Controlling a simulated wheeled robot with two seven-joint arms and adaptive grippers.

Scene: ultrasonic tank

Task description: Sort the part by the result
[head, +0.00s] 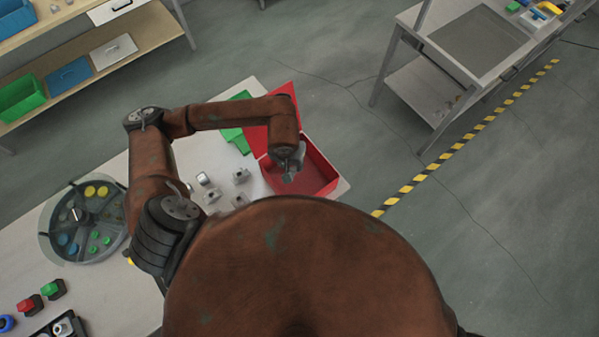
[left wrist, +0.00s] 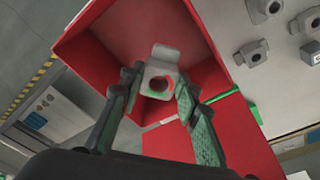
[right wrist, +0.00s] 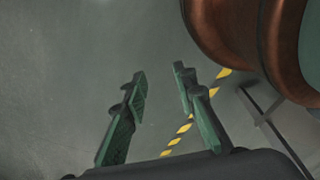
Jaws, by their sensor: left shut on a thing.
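My left gripper (left wrist: 157,88) is shut on a grey metal part (left wrist: 159,75) with a round hole through it. In the left wrist view the part is between the fingertips, over the opening of the red box (left wrist: 88,42). In the head view the left gripper (head: 290,166) is over the red box (head: 325,172) near the table's far right corner; the arm hides some of the box. Several similar grey parts (head: 240,175) stand on the white table left of the box. My right gripper (right wrist: 160,78) is open and empty above bare floor.
A green thing (head: 232,137) is beside the red box, partly hidden by my arm. A round dial tray (head: 85,245) with coloured discs and red (head: 31,304) and green (head: 53,289) buttons are on the left table. A workbench (head: 475,42) stands back right.

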